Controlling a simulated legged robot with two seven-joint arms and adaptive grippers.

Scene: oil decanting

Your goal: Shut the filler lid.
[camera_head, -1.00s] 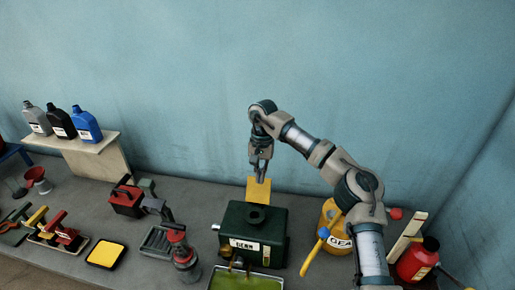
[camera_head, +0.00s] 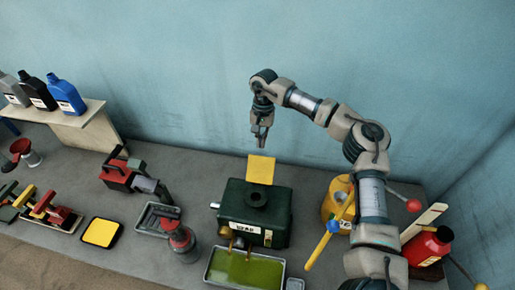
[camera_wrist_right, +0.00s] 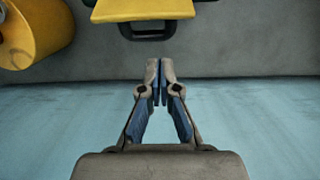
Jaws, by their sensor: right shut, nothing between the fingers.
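The filler lid is a yellow plate (camera_head: 261,169) standing raised at the back of the dark green gear housing (camera_head: 237,203). The round dark filler opening (camera_head: 256,198) on the housing's top is uncovered. My right gripper (camera_head: 262,144) is shut and empty, pointing down just above and behind the lid's upper edge, with a small gap apparent. In the right wrist view the closed fingertips (camera_wrist_right: 161,66) lie just below the lid (camera_wrist_right: 145,10) and its black handle (camera_wrist_right: 148,33), apart from them. My left gripper is not in view.
A green-filled tray (camera_head: 245,272) lies in front of the housing. A yellow can (camera_head: 329,208) with a blue-ended lever stands to the right, beneath my right arm. The blue wall (camera_head: 200,60) rises behind the bench.

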